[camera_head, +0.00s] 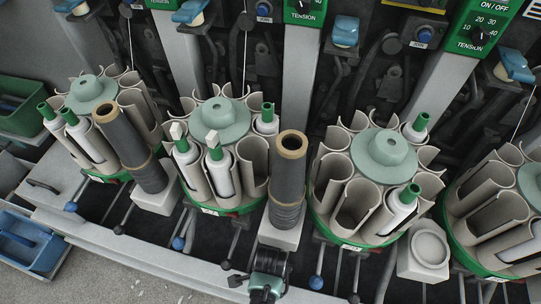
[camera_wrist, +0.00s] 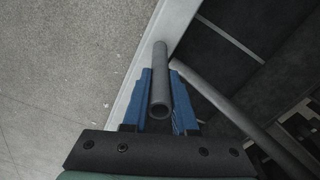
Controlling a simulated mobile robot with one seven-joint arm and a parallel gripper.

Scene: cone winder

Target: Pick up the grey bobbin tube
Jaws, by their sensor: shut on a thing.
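In the wrist view my gripper (camera_wrist: 160,105) has two blue fingers, one on each side of a plain grey bobbin tube (camera_wrist: 160,85). The gripper is shut on this tube. Its open round end faces the camera, and its length runs away between the fingers, past their tips. In the head view a dark and teal part, apparently the end of my arm, shows at the bottom centre; the fingers and the held tube cannot be made out there.
Round magazines (camera_head: 384,155) hold beige pockets, some with white bobbins on green tubes. Tall dark cylinders with tan rims (camera_head: 290,143) stand between them. Blue-knobbed levers (camera_head: 316,282) line the front. In the wrist view a pale rail (camera_wrist: 150,50) borders grey floor, and another grey pipe (camera_wrist: 240,118) runs diagonally.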

